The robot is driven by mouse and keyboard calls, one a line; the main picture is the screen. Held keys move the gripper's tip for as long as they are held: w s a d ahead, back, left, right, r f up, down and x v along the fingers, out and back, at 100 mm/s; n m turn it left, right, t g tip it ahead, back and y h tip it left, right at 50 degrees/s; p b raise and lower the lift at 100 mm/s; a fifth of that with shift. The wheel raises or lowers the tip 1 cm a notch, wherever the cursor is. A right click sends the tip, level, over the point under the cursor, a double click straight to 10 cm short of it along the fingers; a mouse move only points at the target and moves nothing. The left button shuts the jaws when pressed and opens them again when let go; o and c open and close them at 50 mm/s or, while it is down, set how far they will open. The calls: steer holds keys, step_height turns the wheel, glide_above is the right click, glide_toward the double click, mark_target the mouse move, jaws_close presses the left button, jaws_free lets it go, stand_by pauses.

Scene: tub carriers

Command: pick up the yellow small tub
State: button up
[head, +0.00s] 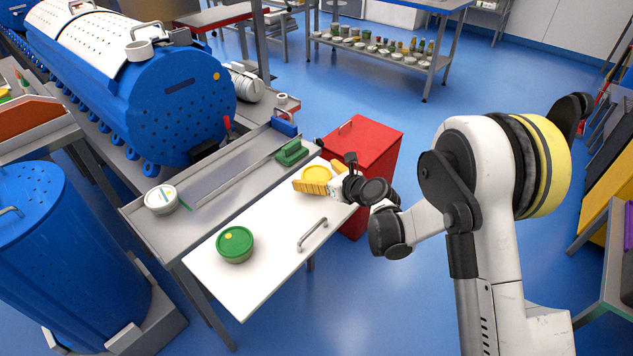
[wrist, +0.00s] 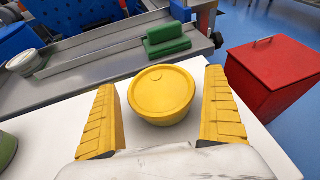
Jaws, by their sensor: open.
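The yellow small tub (wrist: 161,94) has a flat round lid and stands upright on the white board. In the wrist view it is between the two yellow fingers of my gripper (wrist: 166,112), with a gap on each side. The tub also shows in the head view (head: 317,173), partly hidden by my gripper (head: 322,187). My gripper is open and level with the near part of the tub, with the fingers pointing past its sides.
A green-lidded tub (head: 235,244) stands on the white board (head: 240,285), left of a grey handle (head: 313,235). A white tub (head: 161,199) and a green block (head: 291,153) sit on the grey bench. A red cabinet (head: 365,145) stands beside the board.

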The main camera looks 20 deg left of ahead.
steer(key=shift+c, duration=0.3)
steer(key=c, duration=1.3)
